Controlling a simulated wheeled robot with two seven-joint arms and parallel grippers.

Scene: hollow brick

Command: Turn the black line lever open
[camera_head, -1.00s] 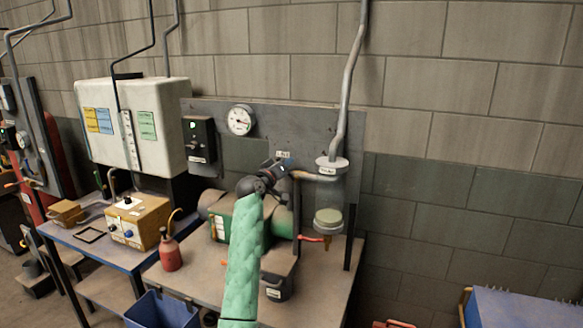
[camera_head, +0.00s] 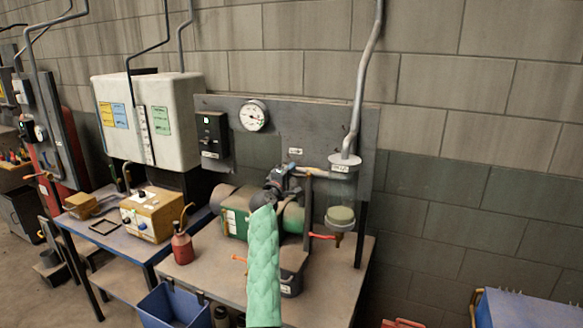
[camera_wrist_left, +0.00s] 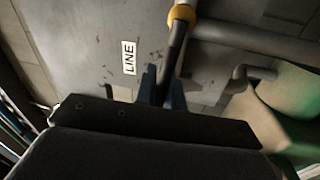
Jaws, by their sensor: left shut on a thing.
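The black line lever (camera_wrist_left: 177,48) shows in the left wrist view as a dark bar running down from a yellow collar on a pipe. It sits beside the LINE label (camera_wrist_left: 129,58). My left gripper (camera_wrist_left: 163,88) is shut on its lower end, with a blue finger on each side. In the head view my left gripper (camera_head: 281,173) is at the panel's pipe, just below the small white label (camera_head: 295,151), and it hides most of the lever. The green-sleeved arm comes up from below. My right gripper is in neither view.
A grey panel (camera_head: 325,125) with a gauge (camera_head: 253,115) stands behind. A green tank (camera_head: 236,213) lies on the bench under my gripper. A red-handled valve (camera_head: 323,236) and a bowl (camera_head: 340,218) hang at right. A red oil can (camera_head: 182,245) stands at left.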

